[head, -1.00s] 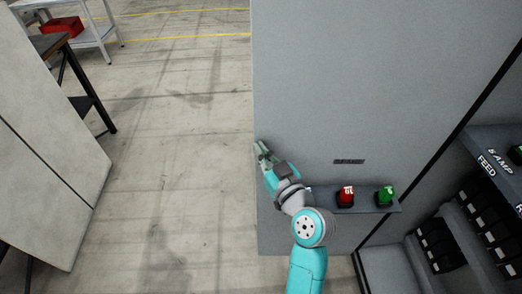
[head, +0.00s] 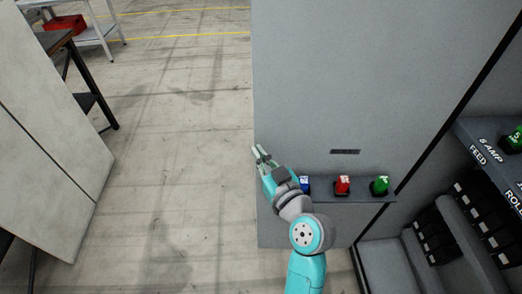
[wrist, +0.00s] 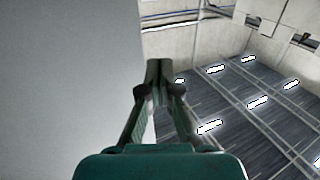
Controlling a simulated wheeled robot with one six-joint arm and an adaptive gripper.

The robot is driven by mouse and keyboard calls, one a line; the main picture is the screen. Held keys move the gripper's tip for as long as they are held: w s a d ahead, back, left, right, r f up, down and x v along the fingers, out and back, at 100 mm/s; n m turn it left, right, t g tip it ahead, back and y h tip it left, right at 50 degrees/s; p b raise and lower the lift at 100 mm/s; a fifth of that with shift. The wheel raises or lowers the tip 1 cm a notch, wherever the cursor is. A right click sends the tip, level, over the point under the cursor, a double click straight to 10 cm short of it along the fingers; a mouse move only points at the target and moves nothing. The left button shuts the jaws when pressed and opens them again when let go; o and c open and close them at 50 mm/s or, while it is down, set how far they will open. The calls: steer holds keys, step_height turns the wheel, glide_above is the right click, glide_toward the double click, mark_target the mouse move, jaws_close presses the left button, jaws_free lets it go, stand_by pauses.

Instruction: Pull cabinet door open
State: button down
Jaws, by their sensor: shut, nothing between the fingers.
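The cabinet door (head: 350,80) is a large grey panel in the head view. It stands open at an angle to the cabinet, with the dark interior showing on its right. My gripper (head: 258,152) is at the door's free left edge, low on the panel, with its fingers pointing up and left. In the wrist view, the fingers of my gripper (wrist: 157,68) meet at the tips with nothing between them. The door (wrist: 65,70) fills the left of that view, beside the fingers. I cannot tell whether they touch it.
A small ledge (head: 350,196) on the door holds blue, red and green fuses. Cabinet shelves (head: 490,140) with dark slots are at right. Clear concrete floor (head: 180,150) lies left of the door. A pale panel (head: 45,150) and dark table (head: 55,40) stand farther left.

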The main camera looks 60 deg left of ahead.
steer(key=s+d, duration=0.4)
steer(key=d, duration=0.4)
steer(key=shift+f, duration=0.1)
